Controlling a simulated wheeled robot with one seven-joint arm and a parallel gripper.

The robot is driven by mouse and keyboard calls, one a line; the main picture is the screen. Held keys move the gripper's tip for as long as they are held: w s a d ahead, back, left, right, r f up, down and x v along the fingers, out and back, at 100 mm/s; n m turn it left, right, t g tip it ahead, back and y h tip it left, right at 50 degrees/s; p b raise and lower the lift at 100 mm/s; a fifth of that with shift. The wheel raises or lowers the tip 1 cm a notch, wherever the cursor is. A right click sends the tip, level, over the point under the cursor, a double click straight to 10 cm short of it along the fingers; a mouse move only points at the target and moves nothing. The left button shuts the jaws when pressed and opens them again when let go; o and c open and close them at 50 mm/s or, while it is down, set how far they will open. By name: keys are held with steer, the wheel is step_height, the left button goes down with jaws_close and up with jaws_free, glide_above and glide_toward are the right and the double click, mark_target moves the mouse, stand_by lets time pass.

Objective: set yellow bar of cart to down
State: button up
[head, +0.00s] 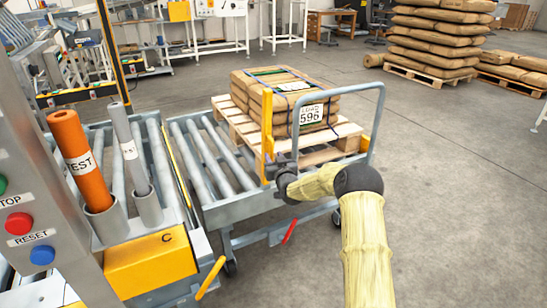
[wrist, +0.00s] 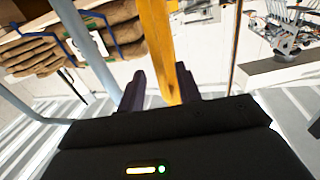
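The cart (head: 245,208) stands beside the roller conveyor, loaded with a pallet of sacks. Its yellow bar (head: 267,125) stands upright at the near side of the load. In the wrist view the yellow bar (wrist: 158,45) runs down between the two dark fingers of my gripper (wrist: 160,88). The fingers are apart, with a small gap showing on the bar's left side. The lower end of the bar is hidden behind the gripper body.
A grey handle frame (head: 379,115) rises at the cart's right end. The wooden pallet (head: 345,135) carries sacks labelled 596. The control panel (head: 35,190) and tube holders stand at left.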

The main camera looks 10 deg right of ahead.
steer(key=shift+w, duration=0.65)
jaws_close()
steer(key=shift+r, duration=0.1)
